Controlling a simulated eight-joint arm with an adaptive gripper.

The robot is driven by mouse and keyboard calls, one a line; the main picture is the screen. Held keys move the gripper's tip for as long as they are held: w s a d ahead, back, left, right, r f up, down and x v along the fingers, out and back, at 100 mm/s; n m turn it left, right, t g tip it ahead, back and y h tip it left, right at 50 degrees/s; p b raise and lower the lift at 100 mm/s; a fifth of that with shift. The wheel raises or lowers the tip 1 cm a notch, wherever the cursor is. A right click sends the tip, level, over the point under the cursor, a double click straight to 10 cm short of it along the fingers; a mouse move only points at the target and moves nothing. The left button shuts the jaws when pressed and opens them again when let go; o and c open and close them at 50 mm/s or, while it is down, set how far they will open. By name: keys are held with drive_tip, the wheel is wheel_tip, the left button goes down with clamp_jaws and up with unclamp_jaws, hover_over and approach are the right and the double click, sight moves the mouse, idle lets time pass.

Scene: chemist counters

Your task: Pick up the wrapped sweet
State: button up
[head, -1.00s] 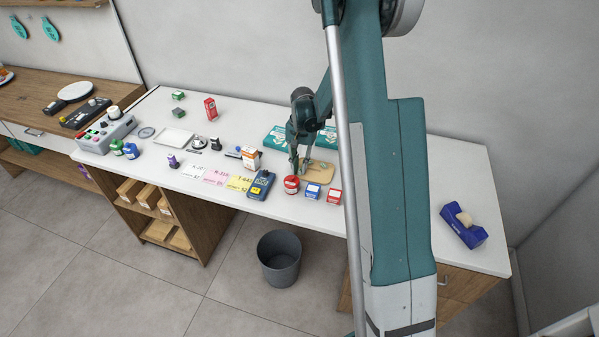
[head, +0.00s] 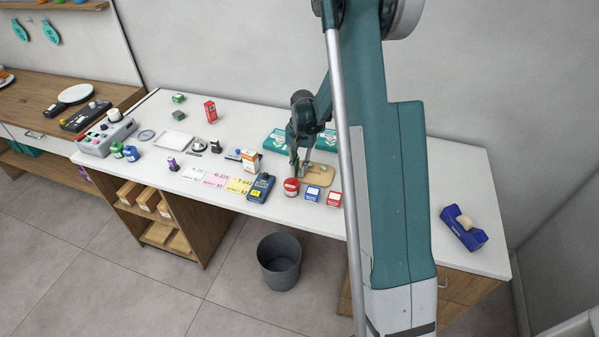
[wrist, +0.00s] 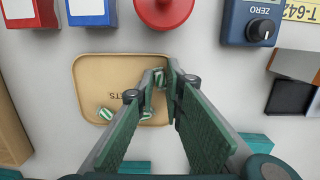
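The wrapped sweets are small, with green and white stripes. One sweet (wrist: 159,79) is between the fingertips of my gripper (wrist: 161,73), which look closed on it, low over the tan tray (wrist: 98,72). Another sweet (wrist: 105,114) lies at the tray's lower left in the wrist view. One more (wrist: 147,113) is partly hidden by a finger. In the head view my gripper (head: 299,170) points down at the left side of the tray (head: 322,179), and the held sweet is too small to make out.
A red round container (head: 291,187), a blue box (head: 312,193) and a red box (head: 334,197) stand close in front of the tray. A blue scale (head: 261,187) and an orange-white box (head: 251,161) are to the left. Teal flat packs (head: 277,141) lie behind.

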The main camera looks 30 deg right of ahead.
drive_tip(key=shift+r, duration=0.15)
wheel_tip(320, 180, up, 10)
idle(0.6)
idle(0.7)
drive_tip(key=shift+m, duration=0.4)
drive_tip(key=s+d, duration=0.3)
drive_tip(key=d, duration=0.1)
drive_tip(key=s+d, duration=0.3)
drive_tip(key=d, duration=0.2)
drive_tip(key=s+d, duration=0.3)
drive_tip(key=d, duration=0.1)
drive_tip(key=shift+s+d, duration=0.2)
drive_tip(key=shift+s, duration=0.05)
drive_tip(key=shift+c, duration=0.3)
drive_tip(key=s+d+m, duration=0.1)
drive_tip(key=s+d, duration=1)
drive_tip(key=s, duration=0.2)
drive_tip(key=shift+d+r, duration=0.15)
drive_tip(key=shift+d, duration=0.05)
drive_tip(key=shift+n, duration=0.3)
drive_tip(key=shift+n+b, duration=0.35)
drive_tip(key=shift+n, duration=0.05)
